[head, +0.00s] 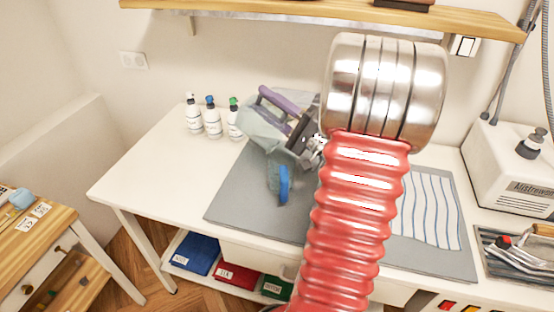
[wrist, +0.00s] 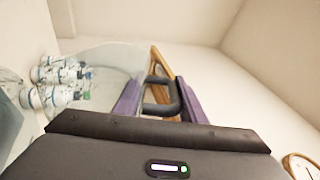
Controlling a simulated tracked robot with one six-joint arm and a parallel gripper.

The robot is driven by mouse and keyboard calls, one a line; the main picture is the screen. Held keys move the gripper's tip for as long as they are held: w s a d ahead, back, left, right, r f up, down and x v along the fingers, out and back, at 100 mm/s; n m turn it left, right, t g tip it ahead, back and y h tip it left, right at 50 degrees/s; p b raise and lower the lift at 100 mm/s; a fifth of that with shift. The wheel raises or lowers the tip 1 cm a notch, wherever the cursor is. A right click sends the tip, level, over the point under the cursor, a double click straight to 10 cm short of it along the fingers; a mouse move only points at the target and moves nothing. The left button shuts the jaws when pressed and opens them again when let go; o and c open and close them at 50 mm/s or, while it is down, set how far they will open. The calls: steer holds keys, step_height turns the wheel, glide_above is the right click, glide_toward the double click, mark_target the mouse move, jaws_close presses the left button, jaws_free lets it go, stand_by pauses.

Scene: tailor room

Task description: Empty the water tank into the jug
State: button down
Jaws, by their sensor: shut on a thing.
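In the head view, the water tank (head: 262,130) is a translucent grey-green vessel, held tilted above the mat at the table's back. In the wrist view the tank (wrist: 108,66) shows as a clear wall at left of centre. My gripper (wrist: 158,98) has purple fingers shut on the tank's dark handle (wrist: 160,108); the gripper also shows in the head view (head: 276,116). The jug (head: 272,178), greyish with a blue handle, appears to stand on the mat below the tank. The tank overlaps its top, so I cannot tell whether they touch. Water is not discernible.
Several white bottles (head: 213,118) stand left of the tank. A grey mat (head: 232,205) and striped cloth (head: 430,212) lie on the white table (head: 150,165). A white machine (head: 505,165) and tool tray (head: 490,262) are at right. A wooden shelf (head: 260,12) hangs above.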

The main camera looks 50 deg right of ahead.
steer(key=shift+w+f+g, duration=0.1)
steer(key=shift+w+g, duration=0.15)
steer(key=shift+g, duration=0.15)
steer(key=shift+w, duration=0.15)
